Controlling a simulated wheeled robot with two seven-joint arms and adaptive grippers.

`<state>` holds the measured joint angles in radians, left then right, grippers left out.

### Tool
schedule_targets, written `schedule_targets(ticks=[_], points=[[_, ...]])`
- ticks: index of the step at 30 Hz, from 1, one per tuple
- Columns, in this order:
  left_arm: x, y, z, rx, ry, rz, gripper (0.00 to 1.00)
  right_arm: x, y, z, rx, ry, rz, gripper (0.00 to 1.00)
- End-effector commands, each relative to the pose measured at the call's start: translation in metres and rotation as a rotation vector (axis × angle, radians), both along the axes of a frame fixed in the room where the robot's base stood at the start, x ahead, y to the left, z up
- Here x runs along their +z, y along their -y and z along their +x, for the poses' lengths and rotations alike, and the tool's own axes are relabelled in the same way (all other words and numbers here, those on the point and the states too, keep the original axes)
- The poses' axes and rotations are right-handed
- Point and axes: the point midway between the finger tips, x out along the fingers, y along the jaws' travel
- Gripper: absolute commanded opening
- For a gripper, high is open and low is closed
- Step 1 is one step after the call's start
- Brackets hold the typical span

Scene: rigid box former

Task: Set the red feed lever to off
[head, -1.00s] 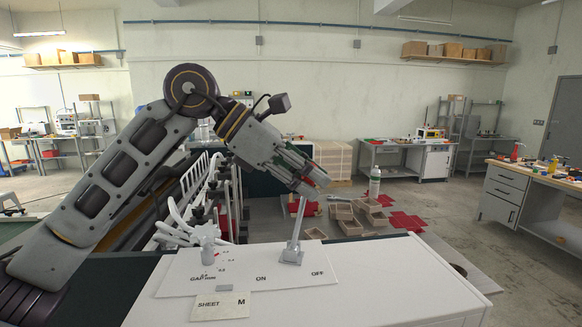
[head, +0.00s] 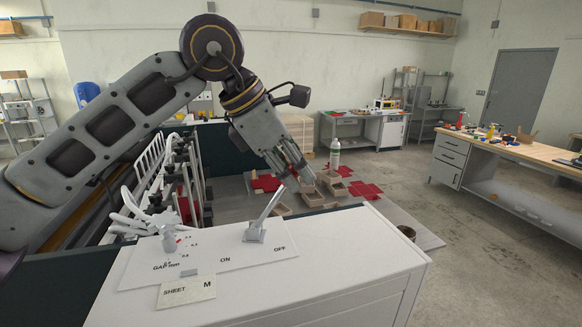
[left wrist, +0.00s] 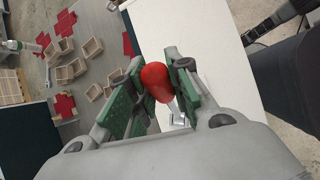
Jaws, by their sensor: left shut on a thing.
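The feed lever's metal shaft (head: 270,208) rises from a bracket on the white panel (head: 215,262) in the head view. It leans to the right, toward the printed word OFF. My left gripper (head: 302,178) is at the top of the shaft, reaching down from the left; its fingers hide the knob in the head view. In the left wrist view, the red knob (left wrist: 155,78) sits between the green finger pads, and the gripper (left wrist: 160,86) is shut on it. My right gripper is out of view.
Beyond the cabinet are brown trays (head: 312,196), red sheets (head: 365,190) and a bottle (head: 335,153). A workbench (head: 500,150) stands at right.

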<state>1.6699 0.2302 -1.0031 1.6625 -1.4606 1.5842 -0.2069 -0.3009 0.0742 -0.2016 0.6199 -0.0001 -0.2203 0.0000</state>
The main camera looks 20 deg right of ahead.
Motion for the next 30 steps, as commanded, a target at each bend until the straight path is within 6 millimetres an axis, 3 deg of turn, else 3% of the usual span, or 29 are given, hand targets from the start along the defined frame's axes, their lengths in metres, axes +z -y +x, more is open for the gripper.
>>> schedule_targets(ticks=[6, 7, 12, 30], points=[[-0.003, 0.001, -0.001, -0.005, -0.001, 0.003, 0.00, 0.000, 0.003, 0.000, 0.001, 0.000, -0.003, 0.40], [-0.003, 0.001, -0.001, -0.005, -0.001, 0.003, 0.21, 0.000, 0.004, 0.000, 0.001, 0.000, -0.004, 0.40], [-0.002, 0.001, -0.001, -0.004, -0.002, 0.003, 0.43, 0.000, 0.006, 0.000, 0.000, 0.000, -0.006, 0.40], [0.010, -0.006, -0.001, -0.001, 0.000, 0.000, 0.43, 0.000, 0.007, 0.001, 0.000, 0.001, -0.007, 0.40]])
